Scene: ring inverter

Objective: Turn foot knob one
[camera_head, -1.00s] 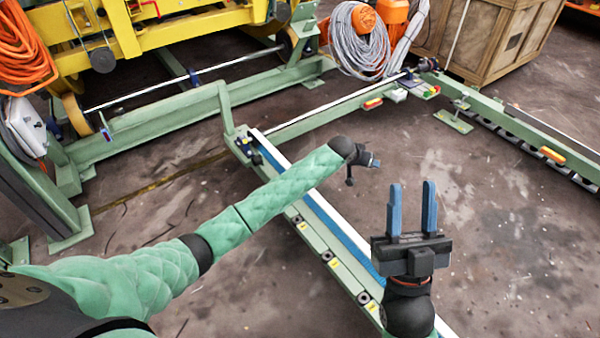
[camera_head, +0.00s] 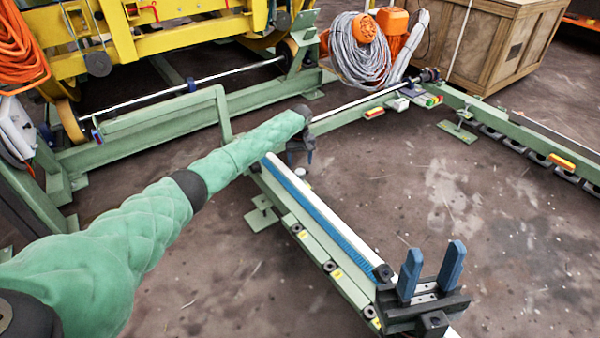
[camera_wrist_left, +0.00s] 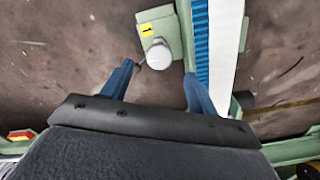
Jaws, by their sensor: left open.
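In the left wrist view, foot knob one (camera_wrist_left: 158,55) is a pale rounded knob on a green foot plate (camera_wrist_left: 172,27), beside a yellow label (camera_wrist_left: 146,29) marked 1. My left gripper (camera_wrist_left: 158,72) is open, its blue fingers spread to either side of the knob's line. The knob appears just beyond the fingertips; I see no contact. In the head view, my left gripper (camera_head: 300,158) points down at the far end of the green beam (camera_head: 310,243), partly hidden by my forearm. A small pale knob (camera_head: 300,172) shows just under it. My right gripper (camera_head: 434,264) is open and empty over the beam's near end.
A blue and white strip (camera_head: 320,212) runs along the beam. Another green foot plate (camera_head: 262,214) sits left of it. A yellow machine (camera_head: 150,38), coiled grey cable (camera_head: 358,55) and wooden crate (camera_head: 490,42) stand behind.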

